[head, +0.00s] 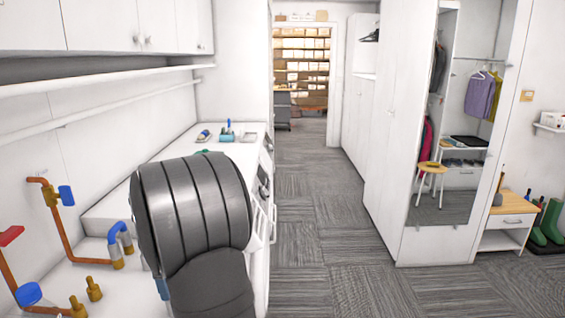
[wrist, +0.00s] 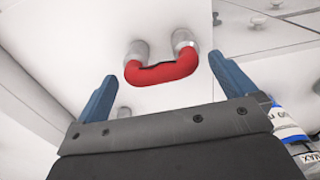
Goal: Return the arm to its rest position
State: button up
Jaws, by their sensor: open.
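My gripper (wrist: 168,85) shows in the wrist view with its two blue fingers spread wide apart and nothing between them. Beyond the fingertips is a red curved handle (wrist: 162,72) on two grey metal stubs against a white surface. I cannot tell how far it is from the fingers. In the head view my dark grey ribbed arm (head: 195,205) stands large in front of the white counter.
On the counter (head: 105,280) at left are copper pipes with blue valves (head: 66,195) and brass fittings (head: 94,289). A small blue-handled item (head: 227,133) stands farther back. White cupboards (head: 135,27) hang above. The carpeted aisle (head: 315,215) at right is clear, beside a mirrored wardrobe (head: 455,130).

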notch_tip(320, 180, down, 2)
jog(key=shift+f, duration=0.1)
jog(key=r, duration=0.5)
jog(key=shift+d+r, duration=0.1)
jog(key=shift+d, duration=0.25)
jog(key=d+r, duration=0.7)
jog(key=d, duration=0.4)
jog(key=a+r, duration=0.3)
jog(key=a, duration=0.9)
jog(key=a+r, duration=0.3)
jog(key=a, duration=0.9)
jog(key=shift+a+r, duration=0.15)
jog(key=shift+a, duration=0.2)
